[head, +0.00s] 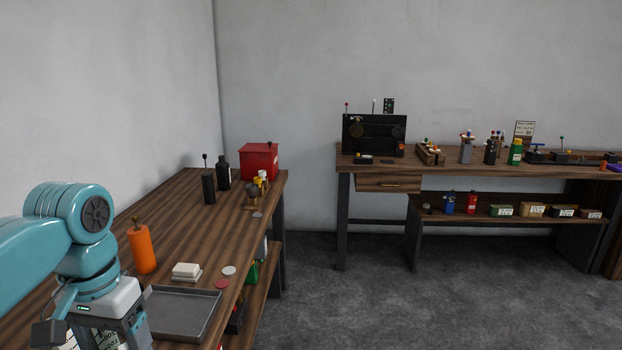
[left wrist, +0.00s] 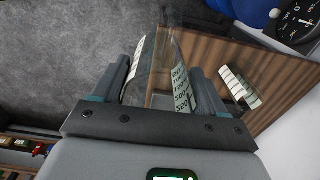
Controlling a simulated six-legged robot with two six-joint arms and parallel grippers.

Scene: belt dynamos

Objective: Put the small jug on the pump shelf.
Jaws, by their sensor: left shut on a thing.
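My left gripper (head: 100,338) is at the lower left of the head view, beside the near end of the left bench. In the left wrist view my left gripper (left wrist: 162,80) is shut on a clear jug (left wrist: 181,88) with white number scales on its sides. The jug sits between the two fingers; its far end reaches the top of the picture. A second clear vessel (left wrist: 238,88) with a similar white scale stands on a wooden surface (left wrist: 285,80) to the right. I cannot tell which surface is the pump shelf. My right gripper is not in view.
The left bench (head: 165,215) bears a grey tray (head: 180,313), an orange bottle (head: 142,250), a white block (head: 186,270) and a red box (head: 259,162). In the left wrist view a blue thing (left wrist: 240,12) and a black dial (left wrist: 297,20) are close on the right. Grey floor is clear.

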